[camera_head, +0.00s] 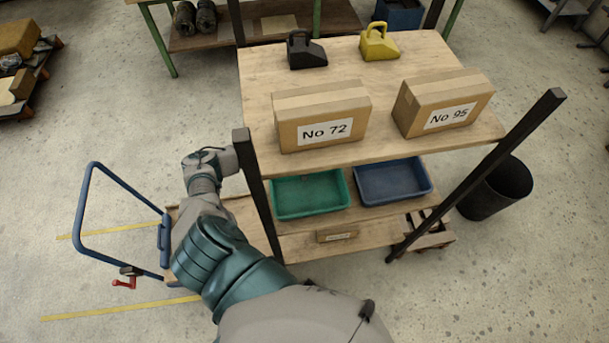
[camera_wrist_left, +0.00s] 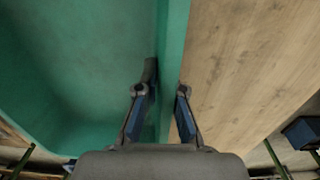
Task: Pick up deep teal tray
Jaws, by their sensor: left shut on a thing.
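The deep teal tray (camera_head: 310,193) is on the middle shelf, left of a blue tray, under the upper board. In the left wrist view the teal tray (camera_wrist_left: 70,65) fills the left side. My left gripper (camera_wrist_left: 168,92) has one finger on each side of the tray's wall and is shut on it. In the head view my left arm reaches up to the rack's left post, and its fingers are hidden behind the post and upper board. I cannot tell whether the tray is lifted. My right gripper is not in view.
The blue tray (camera_head: 393,181) sits close beside the teal one. Two cartons, No 72 (camera_head: 321,117) and No 95 (camera_head: 440,103), stand on the upper board. The dark left post (camera_head: 257,195) is close to my arm. A blue-handled cart (camera_head: 84,205) stands at left.

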